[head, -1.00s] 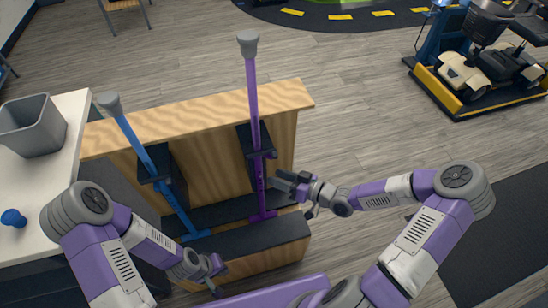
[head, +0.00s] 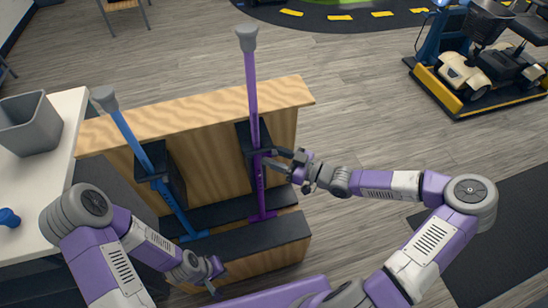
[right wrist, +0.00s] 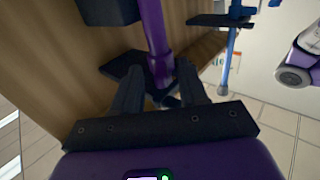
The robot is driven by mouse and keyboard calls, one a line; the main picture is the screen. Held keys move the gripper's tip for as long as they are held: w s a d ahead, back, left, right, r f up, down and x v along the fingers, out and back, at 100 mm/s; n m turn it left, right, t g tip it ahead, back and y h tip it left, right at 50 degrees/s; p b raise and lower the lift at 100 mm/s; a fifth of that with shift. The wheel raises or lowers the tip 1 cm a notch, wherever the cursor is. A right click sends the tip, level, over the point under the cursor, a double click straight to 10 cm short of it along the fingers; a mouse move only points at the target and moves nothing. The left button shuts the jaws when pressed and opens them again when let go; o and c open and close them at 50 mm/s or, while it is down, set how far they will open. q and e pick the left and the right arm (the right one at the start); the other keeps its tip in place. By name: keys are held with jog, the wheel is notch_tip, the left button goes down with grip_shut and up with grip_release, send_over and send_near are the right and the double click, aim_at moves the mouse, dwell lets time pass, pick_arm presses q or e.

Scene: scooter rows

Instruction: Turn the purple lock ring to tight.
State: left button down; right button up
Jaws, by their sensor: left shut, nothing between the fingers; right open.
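A purple pole (head: 252,95) with a grey top stands upright in a black holder on the wooden stand. Its purple lock ring (right wrist: 159,64) looks like the wider collar on the pole in the right wrist view; its markings cannot be read. My right gripper (head: 272,160) is open at the right side of the purple pole. In the right wrist view its fingers (right wrist: 158,90) point at the collar, one on each side of it in the picture; I cannot tell whether they touch it. My left gripper (head: 216,279) is shut and empty, low in front of the stand.
A blue pole (head: 135,137) leans in the same wooden stand (head: 210,112), left of the purple one. A white table (head: 62,115) with a grey bin (head: 30,125) and a blue knob (head: 9,217) is at the left.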

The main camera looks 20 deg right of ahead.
grip_shut()
dwell(0.3)
jog(key=shift+s+a+m+t+h, duration=0.15)
jog(key=shift+a+m+t+h, duration=0.05)
jog(key=shift+m+t+h, duration=0.1)
jog(key=shift+s+a+m+t+h+p, duration=0.25)
jog(key=shift+a+m+t+h+p, duration=0.6)
jog(key=shift+m+h, duration=1.05)
jog(key=shift+s+a+m+t+h+p, duration=0.4)
jog(key=shift+m+t+h+p, duration=0.75)
jog(key=shift+h, duration=1.35)
jog(key=shift+s+a+m+t+h+p, duration=0.15)
jog(key=shift+a+m+t+h+p, duration=0.7)
jog(key=shift+m+h, duration=1.1)
jog(key=shift+h, duration=0.45)
